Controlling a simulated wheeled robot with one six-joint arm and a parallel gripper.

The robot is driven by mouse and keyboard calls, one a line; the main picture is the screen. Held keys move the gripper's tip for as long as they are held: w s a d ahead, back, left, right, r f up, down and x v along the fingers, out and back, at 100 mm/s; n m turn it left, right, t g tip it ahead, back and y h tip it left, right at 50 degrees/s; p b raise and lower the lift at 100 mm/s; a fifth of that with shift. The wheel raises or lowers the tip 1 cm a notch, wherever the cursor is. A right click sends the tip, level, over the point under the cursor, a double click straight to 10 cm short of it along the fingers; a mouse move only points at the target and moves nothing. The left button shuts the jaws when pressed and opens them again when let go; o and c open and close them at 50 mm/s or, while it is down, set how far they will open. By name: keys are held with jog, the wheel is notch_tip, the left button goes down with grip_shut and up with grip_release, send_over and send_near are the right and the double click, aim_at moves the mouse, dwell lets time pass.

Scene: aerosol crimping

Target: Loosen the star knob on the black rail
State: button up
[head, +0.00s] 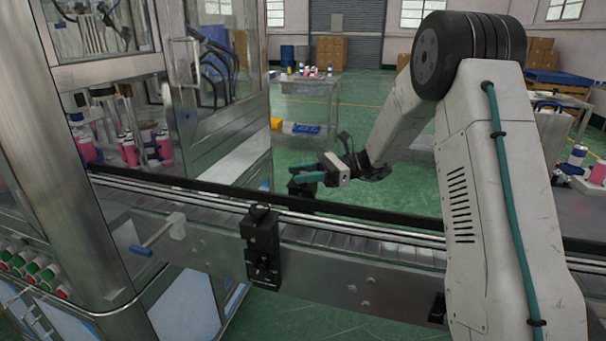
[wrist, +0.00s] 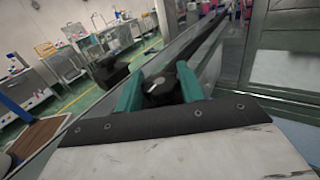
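The black rail (head: 350,217) runs along the conveyor in the head view. My gripper (head: 300,179), with teal fingers, is beyond the rail, level with a dark clamp-like part (head: 302,191) that it partly hides. In the wrist view, my gripper's fingers (wrist: 160,82) are apart, with a dark knob-like part bearing a pale lever or mark (wrist: 159,86) between them. This looks like the star knob; its lobes are not clear. It seems to fill the gap, but I cannot tell whether the fingers press on it.
A black clamp (head: 262,247) with a dark knob on top stands on the conveyor's near side. A blue-tipped handle (head: 155,238) sticks out left of it. The glazed machine (head: 215,100) stands at left. Tables and open green floor lie behind.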

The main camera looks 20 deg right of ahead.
jog(key=o, duration=0.4)
jog(key=shift+c, duration=0.2)
jog(key=d, duration=0.8)
jog(key=shift+s, duration=0.15)
jog(key=shift+a, duration=0.1)
